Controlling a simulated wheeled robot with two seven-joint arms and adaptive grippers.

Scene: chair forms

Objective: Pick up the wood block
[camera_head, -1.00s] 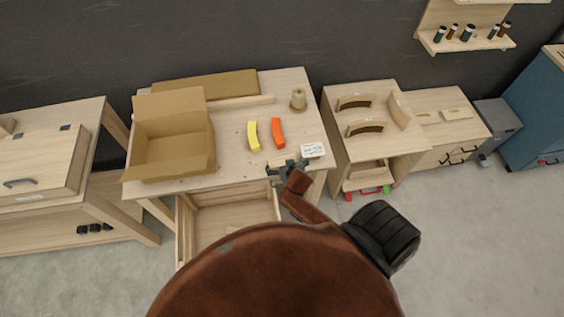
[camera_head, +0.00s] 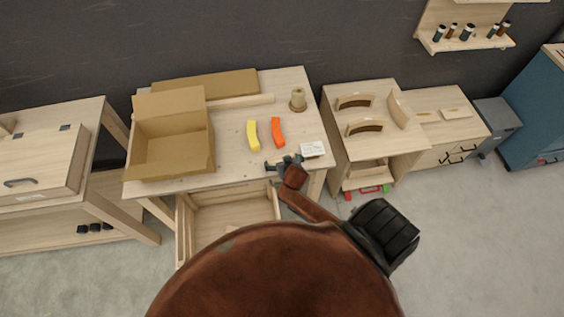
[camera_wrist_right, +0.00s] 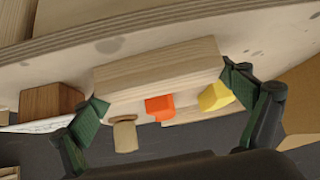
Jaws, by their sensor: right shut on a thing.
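The wood block (camera_wrist_right: 160,68) is a pale, long block with visible grain. In the right wrist view it lies between the green fingertips of my right gripper (camera_wrist_right: 168,100), which is shut on it across its length. In the head view my right gripper (camera_head: 284,162) is at the front edge of the workbench (camera_head: 235,178), and the block cannot be made out there. My left gripper is not in view.
A yellow piece (camera_head: 253,136), an orange piece (camera_head: 277,132), a spool-like thing (camera_head: 298,98), a white card (camera_head: 312,149) and an open cardboard box (camera_head: 170,165) are on the bench. A drawer (camera_head: 230,213) stands open below. A brown block (camera_wrist_right: 50,102) shows in the wrist view.

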